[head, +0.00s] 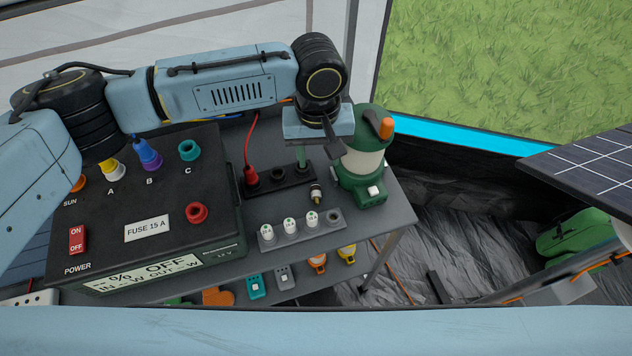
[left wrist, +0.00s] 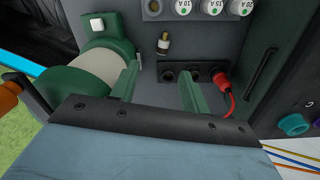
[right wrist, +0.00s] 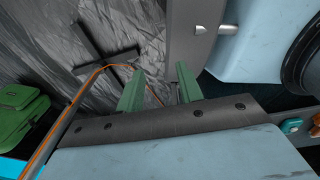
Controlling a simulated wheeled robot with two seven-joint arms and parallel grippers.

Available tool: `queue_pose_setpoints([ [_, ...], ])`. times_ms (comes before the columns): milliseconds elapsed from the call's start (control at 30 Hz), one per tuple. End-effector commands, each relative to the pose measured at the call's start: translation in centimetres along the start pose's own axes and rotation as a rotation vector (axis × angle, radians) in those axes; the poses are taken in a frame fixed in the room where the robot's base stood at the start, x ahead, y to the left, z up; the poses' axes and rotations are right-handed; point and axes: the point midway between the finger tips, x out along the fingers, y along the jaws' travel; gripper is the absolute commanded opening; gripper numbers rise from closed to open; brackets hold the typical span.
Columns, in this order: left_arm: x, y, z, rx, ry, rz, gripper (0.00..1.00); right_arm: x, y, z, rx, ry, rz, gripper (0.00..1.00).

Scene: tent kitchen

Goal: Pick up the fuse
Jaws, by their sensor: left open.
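Several white-capped fuses (head: 290,226) sit in a grey rack (head: 334,217); in the left wrist view, caps read 10 A, 15 A and 20 A. My left gripper (left wrist: 158,74) is open and empty, pointing down above the table beside the lantern, behind the loose fuse in the head view. My right gripper (right wrist: 160,72) is open and empty, away from the fuses and outside the head view.
A green lantern (head: 362,165) stands right of my left gripper. A black socket strip (head: 285,180) with a red plug (head: 251,175) lies beneath it. The black power box (head: 150,205) fills the left. Plugs lie on a lower shelf (head: 230,284). A solar panel (head: 590,165) is at right.

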Motion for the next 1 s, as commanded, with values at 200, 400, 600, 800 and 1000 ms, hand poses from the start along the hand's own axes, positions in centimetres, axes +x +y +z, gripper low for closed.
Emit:
queue_pose_setpoints([
  [200,2.0,-0.7,-0.4,-0.029,0.002,-0.027,0.46,0.6,0.1,0.1,-0.001,0.000,0.001,0.36],
  [400,5.9,-0.7,-0.4,-0.027,0.002,-0.026,0.46,1.4,0.9,0.4,-0.008,-0.004,0.013,0.36],
  [600,7.6,-0.7,-0.5,-0.026,0.004,-0.023,0.46,1.7,1.9,0.9,-0.015,-0.011,0.025,0.36],
  [800,10.0,-0.8,-0.4,-0.025,0.003,-0.024,0.46,2.4,1.9,1.1,-0.016,-0.014,0.025,0.36],
  [1000,12.7,-0.8,-0.5,-0.025,0.003,-0.024,0.46,2.9,1.9,1.2,-0.019,-0.007,0.026,0.36],
])
